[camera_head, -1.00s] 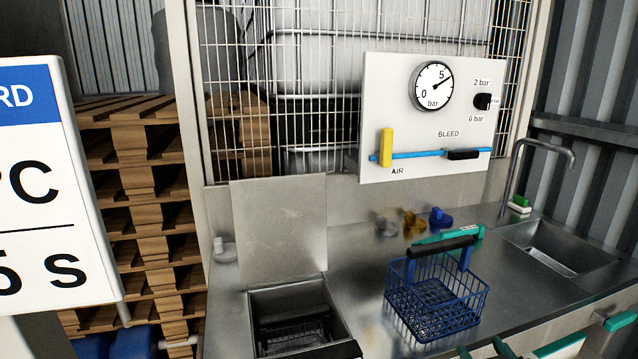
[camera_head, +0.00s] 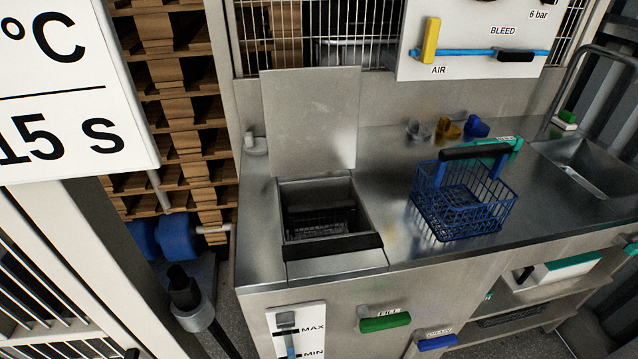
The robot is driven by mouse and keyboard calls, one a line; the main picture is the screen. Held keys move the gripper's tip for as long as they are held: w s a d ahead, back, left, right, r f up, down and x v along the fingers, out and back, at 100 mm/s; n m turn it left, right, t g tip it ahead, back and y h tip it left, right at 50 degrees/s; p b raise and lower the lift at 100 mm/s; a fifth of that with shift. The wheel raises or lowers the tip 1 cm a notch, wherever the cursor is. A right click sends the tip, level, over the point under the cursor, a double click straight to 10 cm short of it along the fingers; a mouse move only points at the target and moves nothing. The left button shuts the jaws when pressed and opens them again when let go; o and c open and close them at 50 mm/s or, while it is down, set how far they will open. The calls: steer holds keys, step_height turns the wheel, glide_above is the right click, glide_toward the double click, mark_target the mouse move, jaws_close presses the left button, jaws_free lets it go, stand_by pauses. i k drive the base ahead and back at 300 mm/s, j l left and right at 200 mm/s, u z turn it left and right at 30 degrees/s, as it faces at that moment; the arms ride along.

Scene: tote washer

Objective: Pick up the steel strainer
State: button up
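An open rectangular well (camera_head: 262,240) is sunk into the left part of the steel counter, with its flat steel lid (camera_head: 312,120) standing upright behind it. Down inside the well sits a dark wire-mesh piece (camera_head: 320,229), which looks like the steel strainer. Shadow hides its lower part and I cannot make out its full shape. A black bar (camera_head: 333,247) runs along the well's front edge. My gripper is not in view.
A blue wire basket (camera_head: 462,212) with a black handle stands on the counter right of the well. Small grey, yellow and blue fittings (camera_head: 449,128) lie behind it. A sink (camera_head: 590,165) is at the right. Green (camera_head: 385,323) and blue handles project from the counter front.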

mark_target(349, 205)
steer(key=i+l+u, duration=0.15)
steer(key=l+u, duration=0.15)
steer(key=l, duration=0.15)
steer(key=i+l+u, duration=0.15)
steer(key=l+u, duration=0.5)
steer(key=l, duration=0.25)
steer(key=i+l, duration=0.05)
